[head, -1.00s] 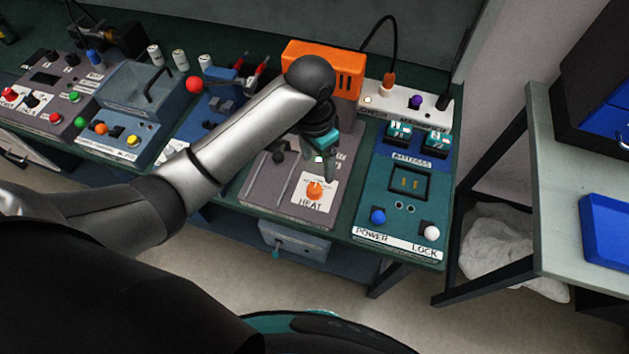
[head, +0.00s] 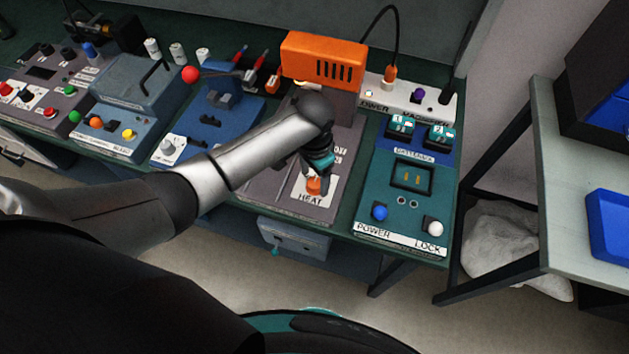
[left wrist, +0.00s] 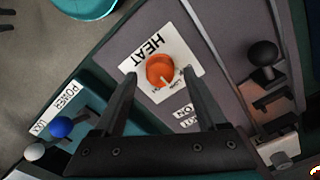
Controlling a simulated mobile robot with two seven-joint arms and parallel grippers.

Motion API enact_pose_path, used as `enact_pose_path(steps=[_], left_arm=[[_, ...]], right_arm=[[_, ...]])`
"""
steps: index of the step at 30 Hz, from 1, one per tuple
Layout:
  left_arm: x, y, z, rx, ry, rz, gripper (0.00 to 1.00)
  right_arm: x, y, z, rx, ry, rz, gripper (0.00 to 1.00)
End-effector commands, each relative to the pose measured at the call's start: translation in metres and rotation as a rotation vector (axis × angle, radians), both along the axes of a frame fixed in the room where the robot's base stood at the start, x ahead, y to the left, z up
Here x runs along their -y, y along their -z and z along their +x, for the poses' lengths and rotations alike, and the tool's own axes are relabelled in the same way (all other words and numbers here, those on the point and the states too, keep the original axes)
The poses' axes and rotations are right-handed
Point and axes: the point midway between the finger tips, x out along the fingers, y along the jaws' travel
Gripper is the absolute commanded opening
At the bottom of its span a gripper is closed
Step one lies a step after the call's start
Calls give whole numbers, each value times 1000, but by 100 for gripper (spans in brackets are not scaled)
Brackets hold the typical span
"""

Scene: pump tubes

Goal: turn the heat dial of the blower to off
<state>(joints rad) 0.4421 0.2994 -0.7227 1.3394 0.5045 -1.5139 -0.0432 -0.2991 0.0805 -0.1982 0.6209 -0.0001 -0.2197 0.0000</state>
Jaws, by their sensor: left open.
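The orange heat dial (head: 314,186) sits on a white plate marked HEAT on the grey blower panel (head: 270,187). In the left wrist view the dial (left wrist: 160,71) shows whole, with a pale pointer mark on its lower right side. My left gripper (head: 318,181) is over the dial in the head view. In the left wrist view its two open fingers (left wrist: 160,85) stand on either side of the dial, with gaps between them and it. The orange blower housing (head: 322,60) stands at the back of the panel. My right gripper is not in view.
To the right is a teal battery station (head: 381,225) with a blue POWER button (head: 380,212) and a white LOCK button (head: 435,228). A black knob (left wrist: 263,53) stands on the blower panel. A power strip (head: 415,105) lies behind the station. Blue equipment (head: 222,108) is to the left.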

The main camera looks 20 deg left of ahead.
Motion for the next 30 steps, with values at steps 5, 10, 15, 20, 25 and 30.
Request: enact_pose_path(steps=[5,10,15,20,25,30], left_arm=[[0,15,0,-1,-1,1,74],[0,17,0,0,0,0,74],[0,16,0,0,0,0,72],[0,16,0,0,0,0,54],[0,16,0,0,0,0,35],[0,16,0,0,0,0,16]], right_arm=[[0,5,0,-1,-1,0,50],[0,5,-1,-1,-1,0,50],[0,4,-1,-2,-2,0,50],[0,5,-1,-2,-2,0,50],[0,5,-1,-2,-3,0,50],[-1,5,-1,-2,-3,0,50]])
